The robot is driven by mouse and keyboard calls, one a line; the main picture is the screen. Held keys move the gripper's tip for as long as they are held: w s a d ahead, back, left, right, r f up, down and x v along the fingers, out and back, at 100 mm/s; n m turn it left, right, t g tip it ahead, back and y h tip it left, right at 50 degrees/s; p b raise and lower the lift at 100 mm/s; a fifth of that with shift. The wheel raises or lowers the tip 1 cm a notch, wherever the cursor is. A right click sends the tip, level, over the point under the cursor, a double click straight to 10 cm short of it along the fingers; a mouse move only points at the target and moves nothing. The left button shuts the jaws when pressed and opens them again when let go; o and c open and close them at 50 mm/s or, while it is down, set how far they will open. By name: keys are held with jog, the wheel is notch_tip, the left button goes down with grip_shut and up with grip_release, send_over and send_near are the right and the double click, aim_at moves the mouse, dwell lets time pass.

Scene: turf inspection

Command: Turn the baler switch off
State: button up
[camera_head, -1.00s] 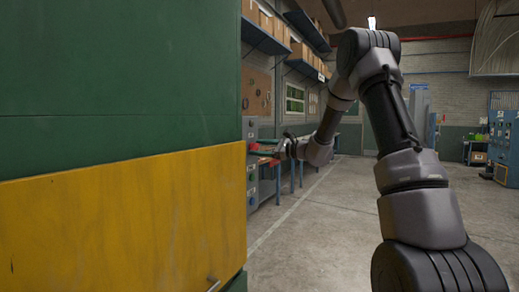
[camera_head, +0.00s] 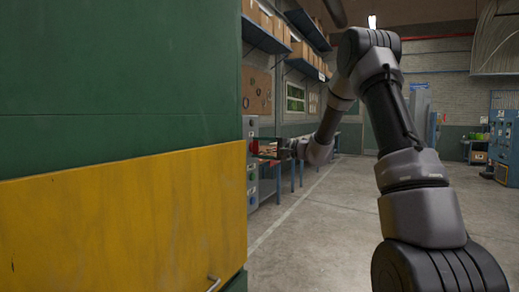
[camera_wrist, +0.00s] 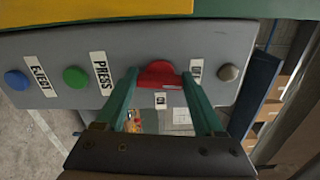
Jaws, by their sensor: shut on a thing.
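The baler switch is a red knob (camera_wrist: 158,74) on a grey control panel (camera_wrist: 225,40) in the wrist view. It sits between the two green fingers of my gripper (camera_wrist: 159,79), which are shut on it. Small white labels lie to its right and just below it; their lettering is hard to read. In the head view my gripper (camera_head: 279,149) reaches the panel (camera_head: 252,165) past the cabinet's edge, and the knob there is too small to make out clearly.
A green button (camera_wrist: 76,79) labelled PRESS and a blue button (camera_wrist: 16,80) labelled EJECT are left of the knob. A grey knob (camera_wrist: 229,72) is at the right. The large green and yellow machine body (camera_head: 120,200) fills the left of the head view. The floor (camera_head: 310,230) is clear.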

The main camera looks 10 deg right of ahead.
jog(key=shift+f+n, duration=0.15)
jog(key=shift+n, duration=0.45)
jog(key=o, duration=1.4)
jog(key=v, duration=1.1)
